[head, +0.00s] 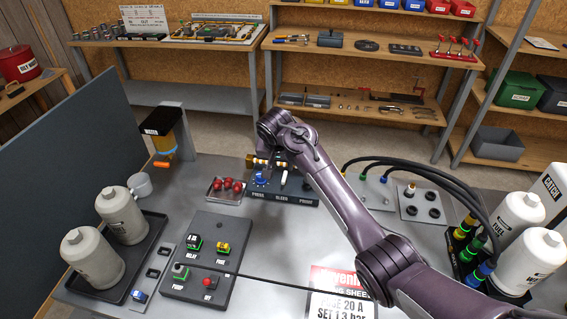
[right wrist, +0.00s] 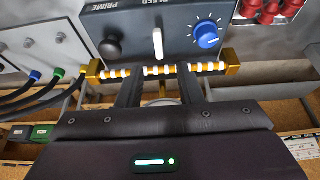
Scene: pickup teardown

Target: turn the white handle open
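The white handle (right wrist: 158,43) is a short lever on the dark panel (right wrist: 120,20), between a black knob (right wrist: 110,49) and a blue knob (right wrist: 207,34). In the head view the handle (head: 284,177) points roughly upright on the panel, above the BLEED label. My right gripper (right wrist: 160,78) is open and empty. Its two fingers are apart, one to each side of the handle's line, with the tips short of the handle and not touching it. In the head view my right arm hides most of this gripper. My left gripper is not in view.
A white-and-gold banded pipe (right wrist: 110,73) runs along the panel edge by my fingertips. Black hoses (head: 420,173) and white bottles (head: 520,215) stand right. A button board (head: 225,235) lies in front.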

